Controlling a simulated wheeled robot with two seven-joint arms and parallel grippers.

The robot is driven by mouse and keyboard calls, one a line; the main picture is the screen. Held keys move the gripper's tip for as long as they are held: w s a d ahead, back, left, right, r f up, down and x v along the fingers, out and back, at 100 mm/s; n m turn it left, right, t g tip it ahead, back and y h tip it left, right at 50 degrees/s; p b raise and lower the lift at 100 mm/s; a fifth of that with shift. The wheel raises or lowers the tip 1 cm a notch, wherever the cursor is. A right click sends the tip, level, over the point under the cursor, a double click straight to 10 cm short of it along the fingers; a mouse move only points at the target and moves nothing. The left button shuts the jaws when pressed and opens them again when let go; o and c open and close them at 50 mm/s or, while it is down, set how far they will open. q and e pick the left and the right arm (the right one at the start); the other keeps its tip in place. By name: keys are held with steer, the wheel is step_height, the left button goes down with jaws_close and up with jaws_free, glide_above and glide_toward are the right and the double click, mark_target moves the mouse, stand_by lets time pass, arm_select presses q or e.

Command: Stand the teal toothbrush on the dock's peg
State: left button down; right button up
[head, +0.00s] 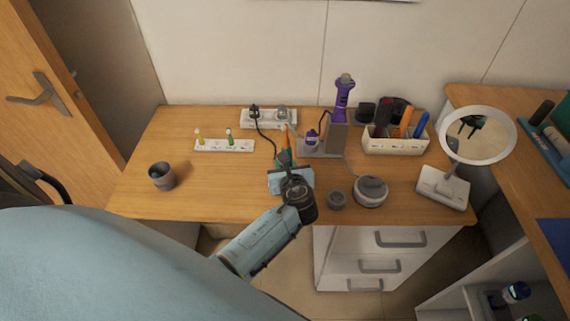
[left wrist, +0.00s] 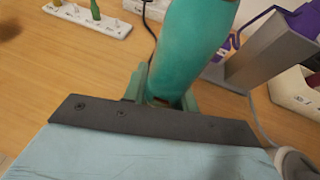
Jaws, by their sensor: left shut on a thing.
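The teal toothbrush (head: 284,156) is held in my left gripper (head: 285,168) over the middle of the wooden table. In the left wrist view its thick teal body (left wrist: 195,50) rises from between the fingers (left wrist: 163,92) and runs out of the top of the picture. Its lower end is hidden by the gripper. A round grey-white device (head: 370,190) with a cable stands right of the gripper and may be the dock. I cannot make out its peg clearly. The toothbrush is apart from it. My right gripper is not in view.
A white strip (head: 240,148) with small brush heads and a grey cup (head: 161,176) stand left. A power strip (head: 254,120) with a black cord lies behind. A grey stand (head: 337,138) with purple items, a white bin (head: 395,147) and a mirror (head: 442,188) stand right.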

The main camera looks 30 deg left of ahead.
arm_select(q)
steer(key=c, duration=1)
jaws_free()
steer(key=shift+c, duration=0.2)
steer(key=shift+f, duration=0.1)
steer(key=p+v, duration=0.2)
steer(key=v, duration=1.1)
steer(key=shift+s+d, duration=0.15)
